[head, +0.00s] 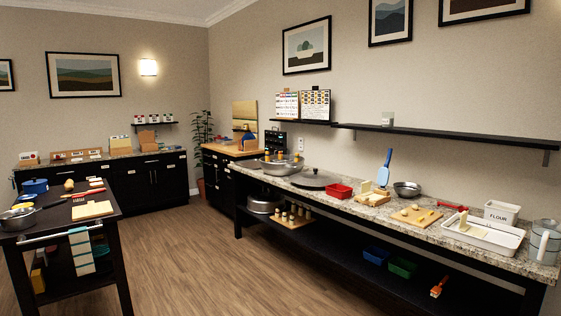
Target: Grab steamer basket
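I cannot single out the steamer basket with certainty at this distance. A wide metal pan or basket (280,168) with small items in or behind it stands at the far end of the long granite counter. A silvery round pot (263,204) sits on the shelf below it. A small metal bowl (407,188) stands farther right on the counter. Neither of my grippers is in view.
A dark round lid (314,180), a red bin (339,191), cutting boards and a white tray (483,234) crowd the granite counter (372,212). A dark cart (62,215) stands at left. The wooden floor (190,265) between is clear.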

